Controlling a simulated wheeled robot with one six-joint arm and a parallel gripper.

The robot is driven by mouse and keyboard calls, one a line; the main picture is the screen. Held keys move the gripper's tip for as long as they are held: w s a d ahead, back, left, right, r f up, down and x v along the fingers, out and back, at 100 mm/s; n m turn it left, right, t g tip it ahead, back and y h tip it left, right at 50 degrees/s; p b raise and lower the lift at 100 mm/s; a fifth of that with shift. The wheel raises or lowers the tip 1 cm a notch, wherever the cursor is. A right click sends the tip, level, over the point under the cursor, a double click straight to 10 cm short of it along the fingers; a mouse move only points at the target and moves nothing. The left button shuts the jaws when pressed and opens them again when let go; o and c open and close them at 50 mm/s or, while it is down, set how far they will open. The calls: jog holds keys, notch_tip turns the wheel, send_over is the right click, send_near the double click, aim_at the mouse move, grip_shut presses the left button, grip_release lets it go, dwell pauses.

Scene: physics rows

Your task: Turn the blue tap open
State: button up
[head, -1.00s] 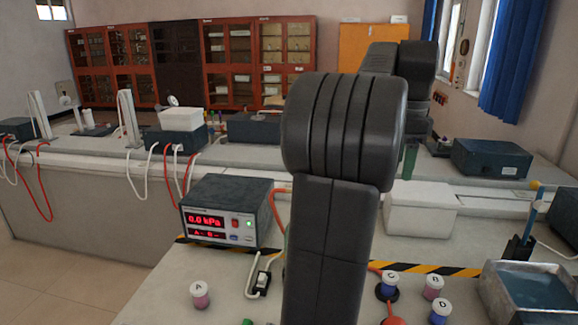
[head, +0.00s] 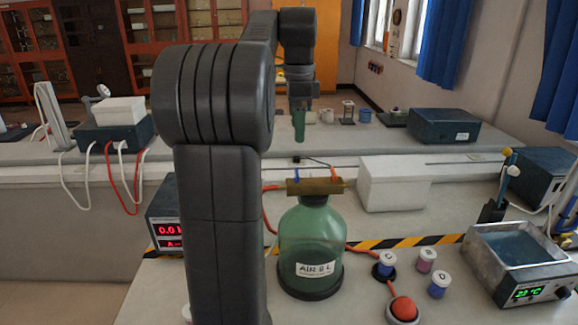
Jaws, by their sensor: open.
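The blue tap (head: 296,175) is a small blue lever on the left part of a brass block (head: 316,187). The block sits on top of a green bottle (head: 310,245) labelled "AIR 8 L". An orange tap (head: 333,172) stands on the right part of the same block. My gripper (head: 299,137) points down above the blue tap, with green fingers, and appears apart from it. It is open and seems empty, though the gap between its fingers is hard to see from here. How far it is from the tap in depth is unclear.
My arm hides part of the pressure display box (head: 164,228). Small lidded jars (head: 438,285) and a red-orange bulb (head: 403,308) on a hose stand right of the bottle. A water bath (head: 515,245) is at the right. A white box (head: 392,184) stands behind.

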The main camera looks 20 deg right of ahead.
aim_at(297, 172)
notch_tip(297, 172, down, 12)
jog(key=shift+r, duration=0.1)
dwell(0.4)
jog(key=c, duration=1)
